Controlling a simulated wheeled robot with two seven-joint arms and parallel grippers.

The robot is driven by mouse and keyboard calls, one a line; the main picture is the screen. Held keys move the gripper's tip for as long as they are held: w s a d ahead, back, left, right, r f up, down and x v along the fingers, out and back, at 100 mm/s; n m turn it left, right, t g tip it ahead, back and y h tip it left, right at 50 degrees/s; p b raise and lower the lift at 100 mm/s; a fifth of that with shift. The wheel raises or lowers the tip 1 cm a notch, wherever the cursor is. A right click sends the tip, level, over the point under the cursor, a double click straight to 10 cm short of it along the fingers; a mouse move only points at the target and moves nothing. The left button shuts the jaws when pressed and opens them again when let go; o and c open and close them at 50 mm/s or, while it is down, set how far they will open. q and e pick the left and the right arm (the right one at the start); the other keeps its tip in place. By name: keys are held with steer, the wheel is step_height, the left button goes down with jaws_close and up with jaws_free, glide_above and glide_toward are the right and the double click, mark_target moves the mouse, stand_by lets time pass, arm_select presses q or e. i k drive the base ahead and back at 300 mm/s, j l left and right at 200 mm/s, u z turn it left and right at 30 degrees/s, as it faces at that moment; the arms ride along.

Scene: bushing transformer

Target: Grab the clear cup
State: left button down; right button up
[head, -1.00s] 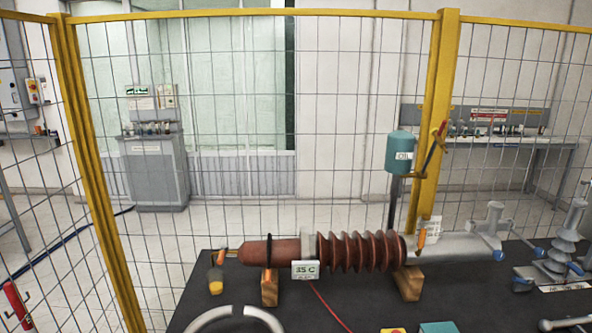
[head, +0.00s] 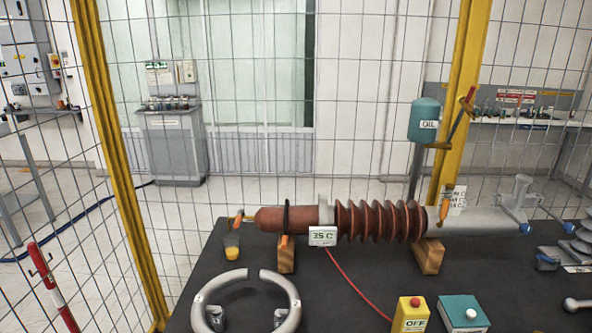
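The clear cup (head: 232,243) stands on the dark table top near its back left part, below the orange-handled tap at the left end of the brown bushing (head: 375,219). It holds some yellow-orange liquid at its bottom. Neither of my grippers shows in the head view.
A grey split ring (head: 201,294) lies in front of the cup. A red cable crosses the table. Yellow-framed mesh fencing (head: 122,200) stands behind and left.

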mark_target(231, 242)
steer(key=j+z, duration=0.35)
steer(key=j, duration=0.25)
steer(key=j+z, duration=0.3)
steer(key=j, duration=0.25)
steer(key=k+j+z, duration=0.1)
steer(key=j+z, duration=0.25)
steer(key=j, duration=0.2)
